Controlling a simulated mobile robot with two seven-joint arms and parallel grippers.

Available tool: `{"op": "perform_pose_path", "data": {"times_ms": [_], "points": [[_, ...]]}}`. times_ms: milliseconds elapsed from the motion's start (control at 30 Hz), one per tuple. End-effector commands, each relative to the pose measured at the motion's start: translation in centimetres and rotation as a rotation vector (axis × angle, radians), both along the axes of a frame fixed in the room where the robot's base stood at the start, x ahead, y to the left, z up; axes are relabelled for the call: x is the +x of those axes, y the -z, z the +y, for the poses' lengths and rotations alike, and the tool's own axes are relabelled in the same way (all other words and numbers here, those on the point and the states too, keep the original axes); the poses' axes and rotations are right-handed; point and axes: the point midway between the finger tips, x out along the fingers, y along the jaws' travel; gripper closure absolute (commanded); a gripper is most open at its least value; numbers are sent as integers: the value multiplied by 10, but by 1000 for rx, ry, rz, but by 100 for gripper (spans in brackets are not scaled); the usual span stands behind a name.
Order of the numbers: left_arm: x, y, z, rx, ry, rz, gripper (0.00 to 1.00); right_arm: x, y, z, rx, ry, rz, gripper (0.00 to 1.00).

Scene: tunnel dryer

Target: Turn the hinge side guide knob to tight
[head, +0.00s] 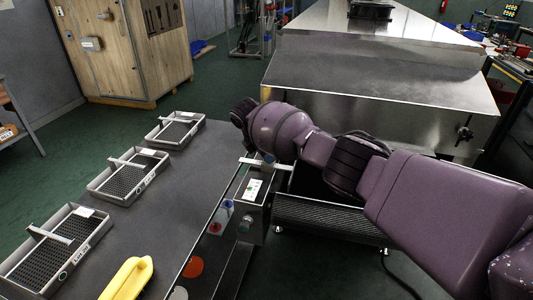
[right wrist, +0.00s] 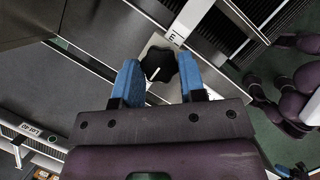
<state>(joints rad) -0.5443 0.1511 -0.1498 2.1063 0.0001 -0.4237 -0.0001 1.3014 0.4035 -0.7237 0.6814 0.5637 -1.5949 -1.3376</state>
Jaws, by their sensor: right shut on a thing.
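The guide knob (right wrist: 157,62) shows in the right wrist view as a black lobed knob with a white pointer line. It sits on a light plate with a partly covered dark-lettered label (right wrist: 174,39). My right gripper (right wrist: 160,72) has its blue fingers on either side of the knob and is shut on it. In the head view my purple right arm reaches in from the right and hides the knob; only a bit of blue finger shows under the wrist. I cannot tell whether this is the hinge side. My left gripper is not in view.
A dark table (head: 150,225) holds several mesh trays (head: 128,173) and a yellow object (head: 128,279). A control box (head: 251,205) stands at the table's right edge. The steel dryer housing (head: 380,85) lies behind my arm, with a black conveyor (head: 318,214) below.

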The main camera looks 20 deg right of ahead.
Motion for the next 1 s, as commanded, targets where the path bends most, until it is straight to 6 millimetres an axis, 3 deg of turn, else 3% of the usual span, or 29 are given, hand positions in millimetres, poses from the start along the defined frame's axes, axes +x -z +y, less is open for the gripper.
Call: {"op": "perform_pose_path", "data": {"times_ms": [267, 300, 467, 767, 1000], "points": [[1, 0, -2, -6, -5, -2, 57, -1, 2, 0, -1, 2, 3, 86], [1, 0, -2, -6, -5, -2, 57, -1, 2, 0, 0, 2, 2, 61], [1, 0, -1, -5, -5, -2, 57, 0, 1, 0, 0, 1, 3, 37], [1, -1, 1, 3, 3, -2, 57, 0, -1, 0, 0, 0, 0, 37], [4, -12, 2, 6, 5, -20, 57, -2, -30, 11, 1, -1, -5, 37]]}}
